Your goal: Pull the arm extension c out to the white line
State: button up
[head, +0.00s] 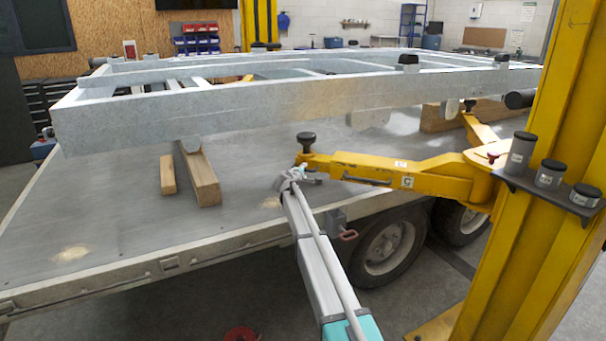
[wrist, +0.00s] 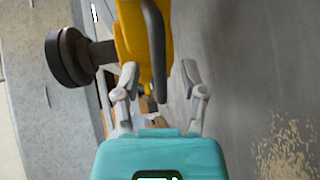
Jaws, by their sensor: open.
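The yellow lift arm marked C (head: 450,182) reaches left from the yellow post. Its extension (head: 325,164) ends in a black round pad (head: 306,138) and carries a dark bar handle (head: 366,180) on its side. My gripper (head: 308,176) is open beside the extension's outer end, below the pad. In the wrist view, the dark handle (wrist: 154,45) appears between the spread fingers (wrist: 160,72), with the yellow extension (wrist: 130,40) and black pad (wrist: 68,57) to the left. I see no contact with the handle. I cannot make out the white line.
The grey trailer frame (head: 250,105) lies above the flat trailer deck (head: 110,200), over the extension. Wooden blocks (head: 199,175) stand on the deck. The yellow post (head: 540,170) holds a shelf of spare adapters (head: 548,180). Wheels (head: 388,250) are below.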

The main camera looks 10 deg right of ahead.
jog(key=shift+x, duration=0.95)
grip_shut()
